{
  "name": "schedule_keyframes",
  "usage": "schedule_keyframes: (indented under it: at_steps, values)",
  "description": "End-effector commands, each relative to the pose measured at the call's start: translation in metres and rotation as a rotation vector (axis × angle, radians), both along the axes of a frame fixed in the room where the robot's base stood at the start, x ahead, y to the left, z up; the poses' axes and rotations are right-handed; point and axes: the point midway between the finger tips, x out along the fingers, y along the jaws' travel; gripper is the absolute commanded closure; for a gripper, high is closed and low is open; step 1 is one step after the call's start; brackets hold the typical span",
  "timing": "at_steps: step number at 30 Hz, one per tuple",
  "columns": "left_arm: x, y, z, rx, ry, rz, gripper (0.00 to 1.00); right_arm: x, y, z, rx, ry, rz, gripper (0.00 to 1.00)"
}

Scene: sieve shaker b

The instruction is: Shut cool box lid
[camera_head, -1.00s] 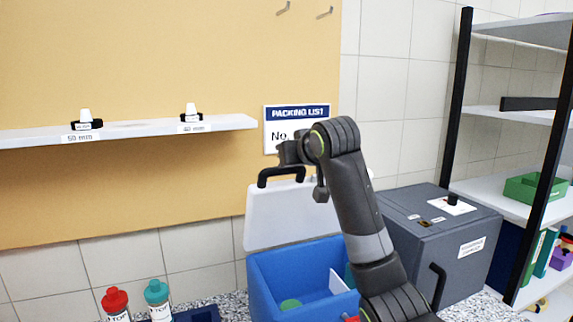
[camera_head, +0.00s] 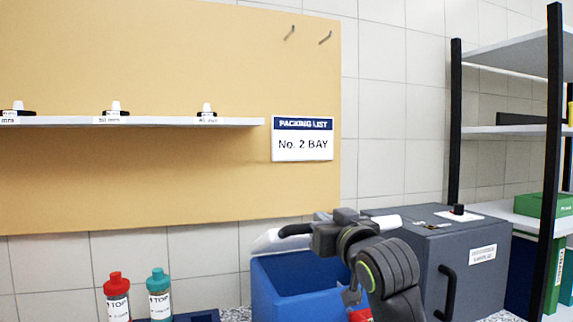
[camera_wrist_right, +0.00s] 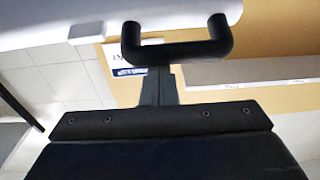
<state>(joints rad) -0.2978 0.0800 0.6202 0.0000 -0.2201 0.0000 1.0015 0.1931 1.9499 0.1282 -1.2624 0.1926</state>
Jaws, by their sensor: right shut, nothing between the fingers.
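The blue cool box (camera_head: 290,285) stands on the counter in the head view. Its white lid (camera_head: 268,241) is tilted over the back of the box, partly lowered, with the blue interior still showing. The lid's black handle (camera_head: 293,230) is just left of my right gripper (camera_head: 322,233), which hides part of the lid. In the right wrist view the handle (camera_wrist_right: 178,50) hangs from the lid (camera_wrist_right: 80,18), just beyond the shut fingers (camera_wrist_right: 159,85). The fingers hold nothing; whether they touch the lid I cannot tell. My left gripper is not in view.
A grey machine (camera_head: 415,245) with a black handle stands right of the box. Shelving (camera_head: 508,133) is at the far right. A red-capped bottle (camera_head: 117,300) and a teal-capped bottle (camera_head: 159,297) stand at left. A wall shelf (camera_head: 160,121) is above.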

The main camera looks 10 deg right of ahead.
Motion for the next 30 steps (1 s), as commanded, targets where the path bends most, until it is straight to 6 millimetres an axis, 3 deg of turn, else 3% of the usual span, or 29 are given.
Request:
schedule_keyframes:
  at_steps: [1, 6, 12, 25, 30]
  values:
    - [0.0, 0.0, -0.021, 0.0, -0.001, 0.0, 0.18, -0.005, -0.001, -0.022, 0.007, -0.028, 0.0, 1.0]
    - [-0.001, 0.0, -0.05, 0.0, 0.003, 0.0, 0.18, -0.018, -0.004, -0.049, 0.026, -0.126, 0.0, 1.0]
    - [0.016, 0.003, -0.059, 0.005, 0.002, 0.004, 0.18, -0.028, -0.006, -0.072, 0.043, -0.217, 0.0, 1.0]
    - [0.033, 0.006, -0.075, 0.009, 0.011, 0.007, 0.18, -0.04, -0.008, -0.112, 0.066, -0.34, 0.0, 1.0]
    - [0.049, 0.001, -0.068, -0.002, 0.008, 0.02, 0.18, -0.042, -0.008, -0.126, 0.066, -0.339, 0.0, 1.0]
